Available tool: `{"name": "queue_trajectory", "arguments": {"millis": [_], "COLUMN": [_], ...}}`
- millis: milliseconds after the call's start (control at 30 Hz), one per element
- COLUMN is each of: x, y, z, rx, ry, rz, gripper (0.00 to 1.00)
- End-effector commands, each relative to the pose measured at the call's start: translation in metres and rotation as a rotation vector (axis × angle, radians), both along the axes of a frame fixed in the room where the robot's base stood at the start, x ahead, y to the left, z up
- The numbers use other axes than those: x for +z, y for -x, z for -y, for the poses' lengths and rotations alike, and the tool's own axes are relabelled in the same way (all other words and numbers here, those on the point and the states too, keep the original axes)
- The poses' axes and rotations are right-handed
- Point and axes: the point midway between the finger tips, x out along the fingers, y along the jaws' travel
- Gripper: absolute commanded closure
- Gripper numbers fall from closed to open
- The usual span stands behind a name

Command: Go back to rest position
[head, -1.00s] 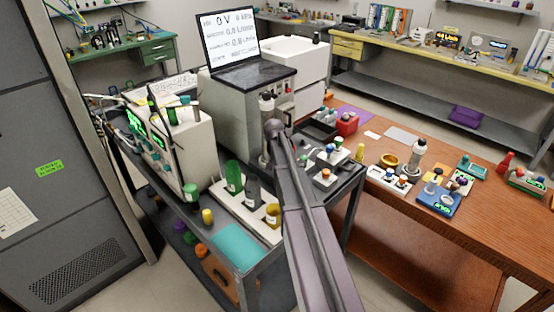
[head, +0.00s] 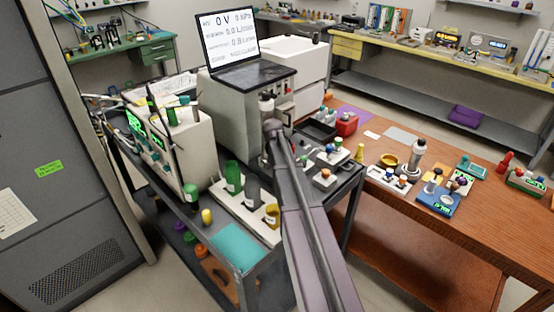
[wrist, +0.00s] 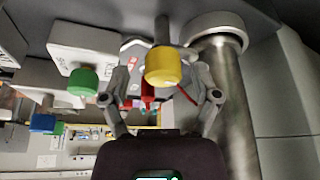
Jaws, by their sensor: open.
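My gripper (wrist: 161,97) is open in the wrist view, with its two fingers spread apart. A yellow knob (wrist: 163,66) shows in the gap between the fingers, beyond the tips; I cannot tell how far off it is. In the head view my arm reaches from the bottom edge up toward the grey machine (head: 235,110) under the laptop. The gripper's fingers cannot be made out there, as the arm hides them.
In the wrist view a green knob (wrist: 83,82) and a blue knob (wrist: 42,123) lie to the left, and a metal cylinder (wrist: 238,110) to the right. In the head view, a cluttered cart stands around my arm, with a wooden bench (head: 440,225) to its right.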

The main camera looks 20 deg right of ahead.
Motion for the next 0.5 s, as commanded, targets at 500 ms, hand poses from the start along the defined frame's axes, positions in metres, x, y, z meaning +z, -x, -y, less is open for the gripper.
{"name": "queue_trajectory", "arguments": {"millis": [500], "x": [0.0061], "y": [-0.0001], "z": [-0.0012], "rx": [0.002], "ry": [-0.002], "rz": [0.000], "gripper": [0.21]}}
